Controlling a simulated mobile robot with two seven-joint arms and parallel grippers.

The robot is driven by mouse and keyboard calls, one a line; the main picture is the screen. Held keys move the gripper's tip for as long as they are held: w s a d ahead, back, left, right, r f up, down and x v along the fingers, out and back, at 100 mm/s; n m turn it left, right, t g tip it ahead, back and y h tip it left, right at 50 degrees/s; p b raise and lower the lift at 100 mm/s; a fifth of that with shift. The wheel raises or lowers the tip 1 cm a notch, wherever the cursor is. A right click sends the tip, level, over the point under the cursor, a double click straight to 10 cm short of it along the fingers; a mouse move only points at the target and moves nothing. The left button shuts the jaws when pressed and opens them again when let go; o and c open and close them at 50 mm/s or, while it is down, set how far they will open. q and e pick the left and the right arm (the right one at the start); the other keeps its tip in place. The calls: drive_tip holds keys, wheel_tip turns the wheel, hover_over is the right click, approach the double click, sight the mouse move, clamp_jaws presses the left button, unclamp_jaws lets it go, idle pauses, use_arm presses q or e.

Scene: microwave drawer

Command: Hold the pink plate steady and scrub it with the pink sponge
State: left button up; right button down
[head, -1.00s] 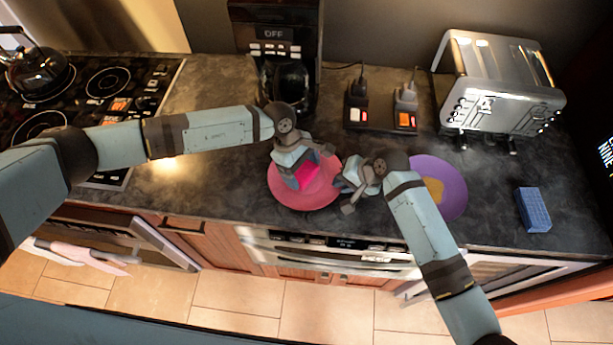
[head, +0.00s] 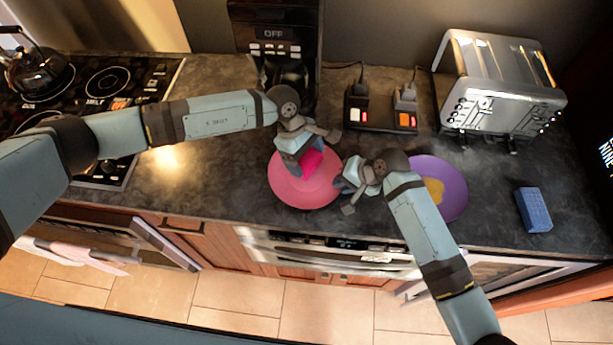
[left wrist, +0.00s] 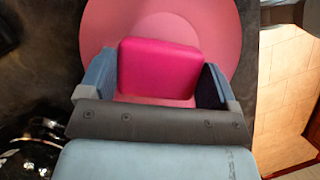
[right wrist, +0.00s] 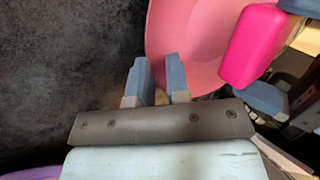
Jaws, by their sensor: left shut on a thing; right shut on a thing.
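The pink plate (head: 303,193) lies on the dark counter near its front edge. It also shows in the left wrist view (left wrist: 215,25) and the right wrist view (right wrist: 185,30). My left gripper (head: 302,163) is shut on the pink sponge (head: 312,159) over the back part of the plate. The sponge sits between the two fingers in the left wrist view (left wrist: 158,68); I cannot tell if its underside touches the plate. My right gripper (head: 343,190) is shut on the plate's right rim, with its fingers (right wrist: 157,75) at the rim in the right wrist view.
A purple plate (head: 452,195) with a yellow item (head: 434,190) lies right of my right gripper. A blue block (head: 534,210) is farther right. A toaster (head: 500,85), two switch boxes (head: 357,112) and a coffee machine (head: 275,45) stand behind. The stove (head: 80,95) is left.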

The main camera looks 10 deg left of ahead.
use_arm(q)
drive_tip(key=shift+r, duration=1.45)
drive_tip(key=a, duration=0.9)
drive_tip(key=shift+s, duration=0.1)
use_arm(e)
drive_tip(key=c, duration=1.1)
unclamp_jaws()
drive_tip(key=shift+o, duration=0.2)
drive_tip(key=v, duration=1.2)
